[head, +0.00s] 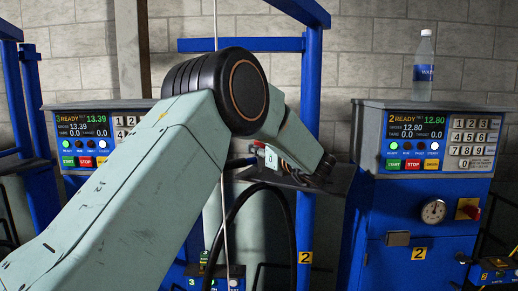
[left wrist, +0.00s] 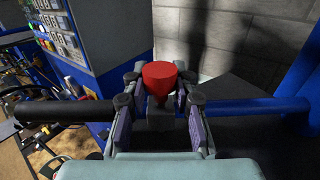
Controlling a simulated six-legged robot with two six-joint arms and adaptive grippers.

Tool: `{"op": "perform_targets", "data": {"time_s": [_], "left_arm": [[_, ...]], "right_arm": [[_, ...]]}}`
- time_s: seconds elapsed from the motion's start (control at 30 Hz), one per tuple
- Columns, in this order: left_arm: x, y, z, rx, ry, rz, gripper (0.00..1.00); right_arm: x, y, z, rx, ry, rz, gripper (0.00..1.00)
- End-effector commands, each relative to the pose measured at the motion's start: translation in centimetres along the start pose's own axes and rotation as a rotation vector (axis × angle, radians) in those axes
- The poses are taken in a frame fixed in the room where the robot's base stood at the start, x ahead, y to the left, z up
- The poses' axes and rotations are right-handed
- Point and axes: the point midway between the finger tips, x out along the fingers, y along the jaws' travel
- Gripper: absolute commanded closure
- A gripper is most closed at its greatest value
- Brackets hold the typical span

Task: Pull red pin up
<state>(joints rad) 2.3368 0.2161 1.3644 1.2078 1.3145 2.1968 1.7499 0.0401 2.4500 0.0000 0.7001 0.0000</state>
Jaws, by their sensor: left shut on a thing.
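The red pin (left wrist: 158,76) shows in the left wrist view as a round red head on a dark grey stem. My left gripper (left wrist: 158,98) has its two fingers around it, one on each side, and is shut on it. The stem's lower end is hidden by the gripper. In the head view my left arm crosses the middle and hides most of the area around the gripper. The pin cannot be made out clearly there. My right gripper is not in view.
A black bar (left wrist: 60,110) and a blue bar (left wrist: 255,105) lie either side of the gripper. Scale station 2 (head: 425,220) stands at right with a water bottle (head: 424,62) on top. Another display (head: 84,130) is at left. A blue post (head: 311,90) rises beyond my arm.

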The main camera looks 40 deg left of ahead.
Motion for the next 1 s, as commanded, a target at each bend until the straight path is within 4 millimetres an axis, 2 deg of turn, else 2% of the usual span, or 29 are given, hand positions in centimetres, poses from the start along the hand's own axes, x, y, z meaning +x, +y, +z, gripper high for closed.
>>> {"op": "perform_targets", "data": {"time_s": [0.33, 0.67, 0.7, 0.93, 1.0], "left_arm": [[-0.1, -0.1, 2.9, -0.004, -0.004, -0.002, 1.00], [-0.1, -0.1, 3.8, -0.005, -0.008, -0.003, 1.00], [-0.1, -0.1, 3.8, -0.006, -0.009, -0.003, 0.70], [0.0, -0.1, 3.5, -0.003, -0.004, -0.002, 0.51], [0.0, 0.0, 3.4, -0.002, -0.003, -0.001, 0.49]], "right_arm": [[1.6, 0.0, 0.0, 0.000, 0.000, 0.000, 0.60], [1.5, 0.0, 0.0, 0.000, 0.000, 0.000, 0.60], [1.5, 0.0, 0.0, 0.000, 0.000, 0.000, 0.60], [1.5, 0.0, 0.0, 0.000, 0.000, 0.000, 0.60], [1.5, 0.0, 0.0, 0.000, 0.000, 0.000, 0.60]]}}
